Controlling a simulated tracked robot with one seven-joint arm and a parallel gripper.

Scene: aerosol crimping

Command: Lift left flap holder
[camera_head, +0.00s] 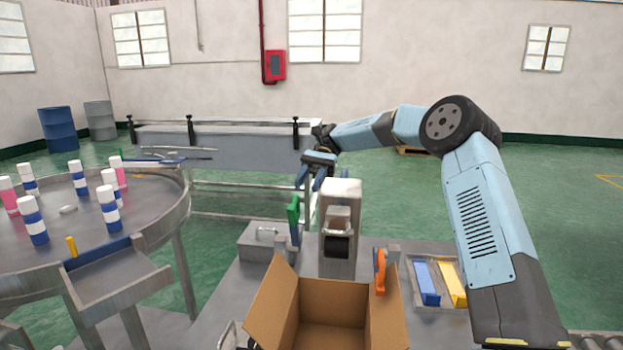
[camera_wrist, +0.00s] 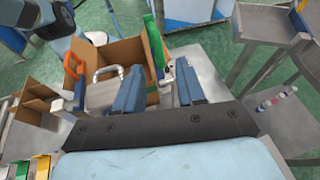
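The left flap holder is a green upright piece (camera_head: 294,218) at the left of the grey machine head, behind the cardboard box (camera_head: 280,308). It also shows in the wrist view (camera_wrist: 154,48), just beyond the fingertips and roughly between them. The orange right flap holder (camera_head: 380,270) stands at the right side of the box, and shows in the wrist view (camera_wrist: 75,66). My gripper (camera_head: 312,182) is above and behind the green holder, fingers pointing down. In the wrist view my gripper (camera_wrist: 160,68) has its two blue fingers apart, with nothing held.
A grey lidded case with a handle (camera_head: 258,238) sits beside the green holder. The grey machine head (camera_head: 340,235) stands close on its right. A round table (camera_head: 160,205) with several cans is at left. A tray (camera_head: 412,288) holds blue and yellow pieces at right.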

